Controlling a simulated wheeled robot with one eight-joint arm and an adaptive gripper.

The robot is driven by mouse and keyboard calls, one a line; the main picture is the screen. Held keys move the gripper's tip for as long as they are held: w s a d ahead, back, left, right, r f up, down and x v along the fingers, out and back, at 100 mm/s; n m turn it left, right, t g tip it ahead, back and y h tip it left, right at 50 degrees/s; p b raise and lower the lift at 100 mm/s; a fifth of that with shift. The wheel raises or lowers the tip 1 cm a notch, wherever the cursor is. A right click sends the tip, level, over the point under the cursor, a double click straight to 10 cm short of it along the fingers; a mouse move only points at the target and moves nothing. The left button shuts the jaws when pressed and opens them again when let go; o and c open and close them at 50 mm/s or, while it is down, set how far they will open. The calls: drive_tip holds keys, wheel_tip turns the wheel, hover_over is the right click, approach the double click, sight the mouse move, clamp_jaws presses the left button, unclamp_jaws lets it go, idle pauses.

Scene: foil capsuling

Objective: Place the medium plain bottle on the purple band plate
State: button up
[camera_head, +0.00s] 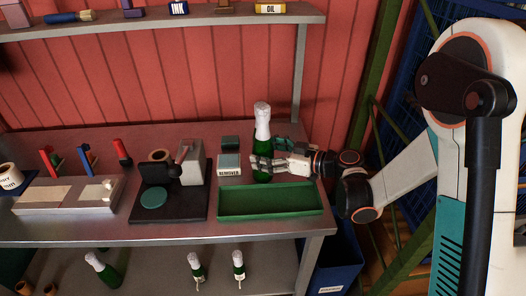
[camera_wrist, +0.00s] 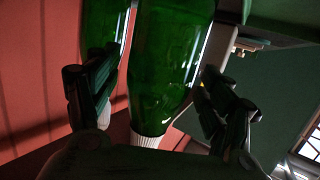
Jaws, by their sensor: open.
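A green bottle with a white foil top (camera_head: 262,120) stands upright on the bench behind the green tray. Which size it is, I cannot tell. My gripper (camera_head: 268,163) reaches in from the right at its body. In the wrist view the green glass (camera_wrist: 170,60) lies between the two open fingers of my gripper (camera_wrist: 155,95), its white part pointing down in the picture. Contact with the fingers is unclear. A second green glass shape (camera_wrist: 103,25) shows behind the left finger. No purple band plate can be made out.
An empty green tray (camera_head: 270,214) lies in front. A REMOVER box (camera_head: 230,170) stands left of the bottle. A black stand (camera_head: 183,211) with a teal disc (camera_head: 153,198) is farther left. Green bottles (camera_head: 238,270) are on the lower shelf. A blue bin (camera_head: 340,262) stands at right.

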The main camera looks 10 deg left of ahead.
drive_tip(key=p+v, duration=0.1)
drive_tip(key=v, duration=1)
drive_tip(key=shift+p, duration=0.4)
drive_tip(key=shift+s, duration=0.1)
